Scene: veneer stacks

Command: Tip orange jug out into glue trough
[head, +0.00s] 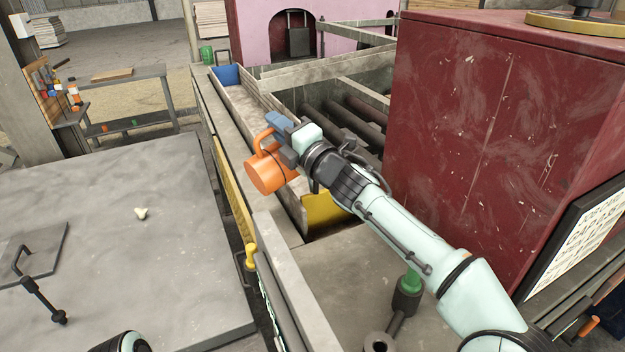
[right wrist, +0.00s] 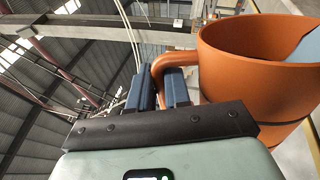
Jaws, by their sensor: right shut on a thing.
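The orange jug (head: 268,174) is held up in the head view near the left wall of the glue trough (head: 243,103). It looks tilted, with its handle uppermost and its mouth not visible there. My right gripper (head: 279,127) is shut on the handle. In the right wrist view, the blue fingers (right wrist: 162,90) close around the handle beside the jug's body (right wrist: 250,85). The rim faces the camera and a pale blue surface shows inside. The trough is long, with a blue far end and a yellow near end. I see no stream. My left gripper is out of view.
A large dark red cabinet (head: 490,125) stands close to the right of my right arm. Dark rollers (head: 350,128) lie beside the trough. A grey table (head: 110,230) at left holds a small pale lump (head: 141,213) and a handled plate (head: 35,250).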

